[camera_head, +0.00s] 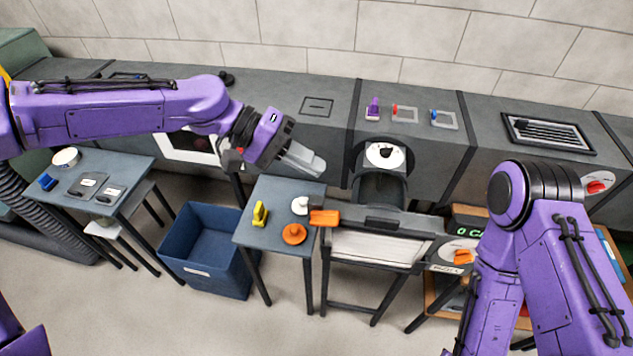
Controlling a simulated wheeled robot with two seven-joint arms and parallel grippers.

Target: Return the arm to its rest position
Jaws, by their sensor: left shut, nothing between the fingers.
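My left arm reaches in from the left, above the tables. Its left gripper (316,168) is shut and empty, in the air above the back of the small grey table (268,222). On that table are a yellow piece (260,214), a white knob-like piece (299,205) and an orange disc-shaped piece (294,234). None of them is in the gripper. My right arm is bent at the right side, and its gripper does not show.
A blue bin (207,240) stands on the floor left of the small table. A bench with an orange-ended bar (370,221) is to its right. Grey duct units (420,140) line the wall. Another table (130,172) is at the left. The front floor is clear.

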